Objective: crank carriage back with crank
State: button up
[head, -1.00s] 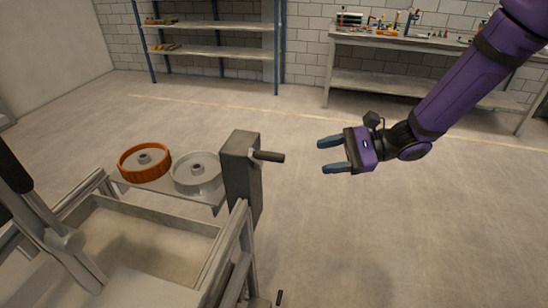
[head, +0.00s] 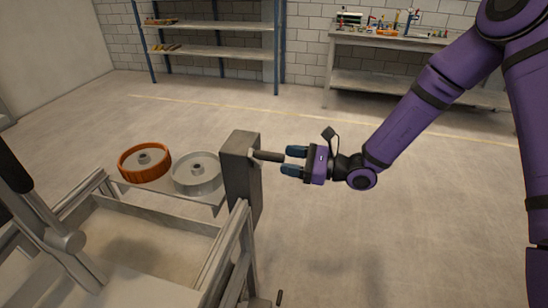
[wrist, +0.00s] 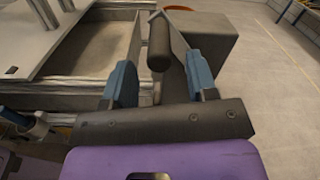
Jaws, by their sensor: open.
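The crank handle (head: 268,156) is a dark cylinder that sticks out to the right from a grey upright box (head: 240,178) at the sandbed's right end. My gripper (head: 291,162) is open, with its blue fingertips one above and one below the handle's free end in the head view. In the wrist view the handle (wrist: 159,44) lies between the two blue fingers (wrist: 160,84), with gaps on both sides. The carriage cannot be told apart with certainty; a pale sand tray (head: 165,218) in a metal frame stands at the left.
A workbench (head: 400,42) and a blue-posted rack (head: 210,25) stand at the back wall. The floor to the right is clear.

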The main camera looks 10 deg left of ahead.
aim_at(274, 157)
jog(key=shift+w+a, duration=0.2)
jog(key=shift+a, duration=0.95)
jog(key=shift+w+a, duration=0.15)
jog(key=shift+a, duration=1)
grip_shut()
